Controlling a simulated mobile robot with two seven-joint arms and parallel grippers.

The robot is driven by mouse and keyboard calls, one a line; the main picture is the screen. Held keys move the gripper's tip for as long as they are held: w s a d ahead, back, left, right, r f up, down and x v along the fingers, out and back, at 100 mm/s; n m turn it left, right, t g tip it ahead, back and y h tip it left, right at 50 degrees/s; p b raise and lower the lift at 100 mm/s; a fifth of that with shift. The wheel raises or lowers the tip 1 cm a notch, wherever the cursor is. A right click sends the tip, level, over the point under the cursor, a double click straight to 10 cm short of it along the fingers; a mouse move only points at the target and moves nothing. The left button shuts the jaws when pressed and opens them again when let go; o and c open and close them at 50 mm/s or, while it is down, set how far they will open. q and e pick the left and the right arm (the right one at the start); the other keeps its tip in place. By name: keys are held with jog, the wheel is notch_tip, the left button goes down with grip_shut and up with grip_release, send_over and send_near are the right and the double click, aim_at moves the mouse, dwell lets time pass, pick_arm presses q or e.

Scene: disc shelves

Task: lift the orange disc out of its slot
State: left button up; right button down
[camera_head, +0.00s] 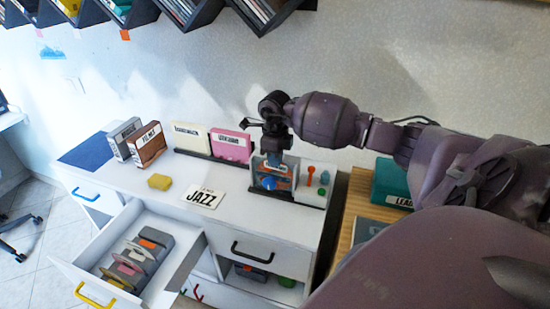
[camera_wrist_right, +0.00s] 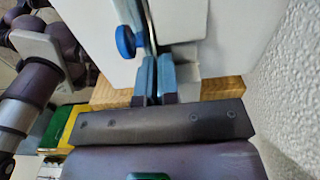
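An orange disc edge (camera_head: 149,244) shows among several discs standing in a grey slotted rack (camera_head: 121,286) inside the open drawer (camera_head: 82,256). My right gripper (camera_head: 273,158) is far from it, pointing down at a small stand (camera_head: 262,187) on the cabinet top. A blue round piece (camera_head: 283,183) and a small orange-red patch (camera_head: 275,164) show at that stand. In the right wrist view the two fingers (camera_wrist_right: 156,77) are close together beside the blue round piece (camera_wrist_right: 125,41). Whether something thin is between them is unclear. My left gripper is not in view.
Cream and pink cases (camera_head: 230,146) stand behind. Small coloured pegs (camera_head: 311,175) stand right of the gripper. The wall is close behind.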

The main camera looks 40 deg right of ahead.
jog(key=shift+r, duration=0.1)
jog(key=shift+r+p, duration=0.6)
jog(key=shift+r, duration=0.4)
jog(key=shift+r+p, duration=0.95)
jog(key=shift+r, duration=0.85)
jog(key=shift+r+p, duration=0.3)
jog(key=shift+r, duration=0.3)
jog(key=shift+r+p, duration=0.55)
jog(key=shift+r, duration=0.45)
notch_tip(320, 180, up, 5)
jog(key=shift+f+p, duration=0.2)
jog(key=shift+p, duration=1)
jog(key=shift+a, duration=0.1)
